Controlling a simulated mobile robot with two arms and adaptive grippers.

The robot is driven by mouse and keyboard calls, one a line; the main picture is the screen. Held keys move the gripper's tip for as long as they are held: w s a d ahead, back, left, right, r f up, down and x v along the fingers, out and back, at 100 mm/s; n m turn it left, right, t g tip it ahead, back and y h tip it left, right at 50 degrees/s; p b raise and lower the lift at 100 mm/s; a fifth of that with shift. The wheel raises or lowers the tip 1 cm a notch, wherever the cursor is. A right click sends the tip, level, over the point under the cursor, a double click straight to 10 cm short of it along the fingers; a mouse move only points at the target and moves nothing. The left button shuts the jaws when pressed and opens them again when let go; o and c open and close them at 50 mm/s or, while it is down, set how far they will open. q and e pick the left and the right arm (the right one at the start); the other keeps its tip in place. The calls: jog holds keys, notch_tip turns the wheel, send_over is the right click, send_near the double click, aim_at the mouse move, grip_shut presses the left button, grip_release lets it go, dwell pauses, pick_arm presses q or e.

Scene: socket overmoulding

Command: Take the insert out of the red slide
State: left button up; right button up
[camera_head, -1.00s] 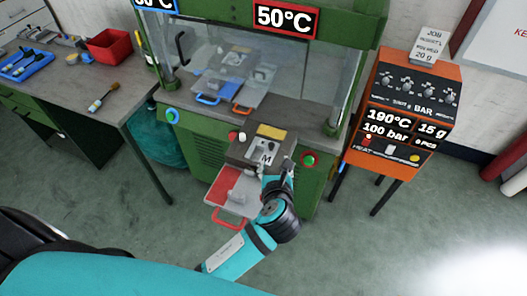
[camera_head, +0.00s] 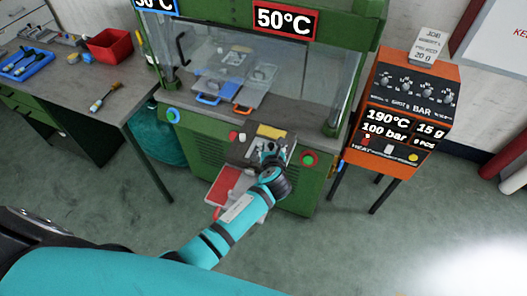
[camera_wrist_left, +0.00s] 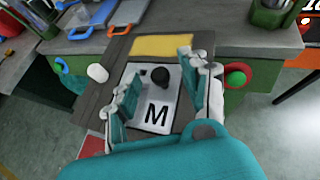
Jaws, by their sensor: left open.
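The red slide (camera_head: 229,182) sticks out low at the front of the green machine. My left arm covers part of it, and I cannot make out the insert. In the left wrist view only a red corner of the slide (camera_wrist_left: 93,146) shows. My left gripper (camera_head: 272,154) is over the grey panel marked M on the machine's front ledge. In the left wrist view the gripper (camera_wrist_left: 160,76) is open, with a black knob (camera_wrist_left: 160,74) between its fingers. I cannot tell whether the fingers touch it. My right gripper is not in view.
A blue-handled slide (camera_head: 209,98) and an orange-handled slide (camera_head: 243,107) lie on the machine's table above. An orange control box (camera_head: 405,115) stands to the right. The floor in front is clear.

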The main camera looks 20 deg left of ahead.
pick_arm(q)
jog(key=shift+c, duration=0.2)
grip_shut()
jog(key=shift+w+r, duration=0.1)
dwell(0.4)
